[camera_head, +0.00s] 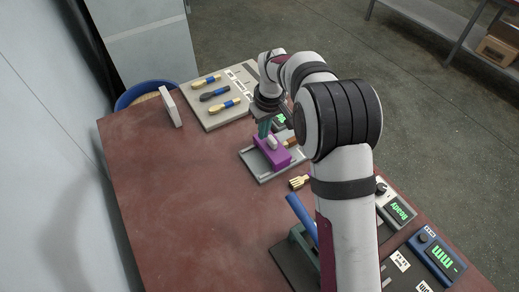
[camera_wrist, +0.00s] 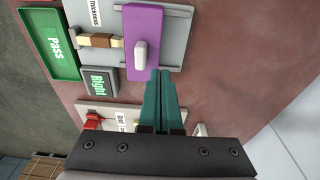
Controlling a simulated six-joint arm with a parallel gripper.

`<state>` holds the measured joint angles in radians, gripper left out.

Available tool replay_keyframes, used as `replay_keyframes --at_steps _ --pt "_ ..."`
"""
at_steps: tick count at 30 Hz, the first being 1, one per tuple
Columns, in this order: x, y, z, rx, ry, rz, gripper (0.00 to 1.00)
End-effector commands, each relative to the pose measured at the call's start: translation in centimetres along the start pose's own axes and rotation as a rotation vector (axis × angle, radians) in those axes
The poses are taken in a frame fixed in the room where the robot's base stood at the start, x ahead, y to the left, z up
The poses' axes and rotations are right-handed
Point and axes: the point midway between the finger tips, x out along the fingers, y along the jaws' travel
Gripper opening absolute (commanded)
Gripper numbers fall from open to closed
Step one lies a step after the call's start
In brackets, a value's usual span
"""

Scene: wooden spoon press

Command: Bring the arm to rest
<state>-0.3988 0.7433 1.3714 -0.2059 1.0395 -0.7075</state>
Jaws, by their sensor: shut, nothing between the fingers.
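My gripper (camera_head: 264,132) is at the end of the arm, above the far middle of the table, next to a purple block (camera_head: 268,156) with a white knob. In the wrist view its two teal fingers (camera_wrist: 163,74) are together with nothing between them. The purple block (camera_wrist: 143,18) and its white knob (camera_wrist: 140,56) are just beyond the fingertips; I cannot tell whether they touch. The block sits on a grey tray (camera_head: 258,172), beside a small brown-and-tan piece (camera_wrist: 100,41).
A press with a blue lever (camera_head: 301,217) and display boxes (camera_head: 397,211) are near. The left of the red-brown table (camera_head: 185,210) is clear.

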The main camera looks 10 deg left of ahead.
Motion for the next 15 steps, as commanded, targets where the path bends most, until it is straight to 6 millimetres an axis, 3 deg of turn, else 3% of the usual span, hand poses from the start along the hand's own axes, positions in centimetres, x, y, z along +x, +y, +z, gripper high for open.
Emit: replay_keyframes --at_steps 6,15 --pt "-2.2 0.0 -0.3 0.0 0.001 0.001 0.0" --pt "-2.5 0.0 -0.4 0.0 0.0 0.0 0.0"
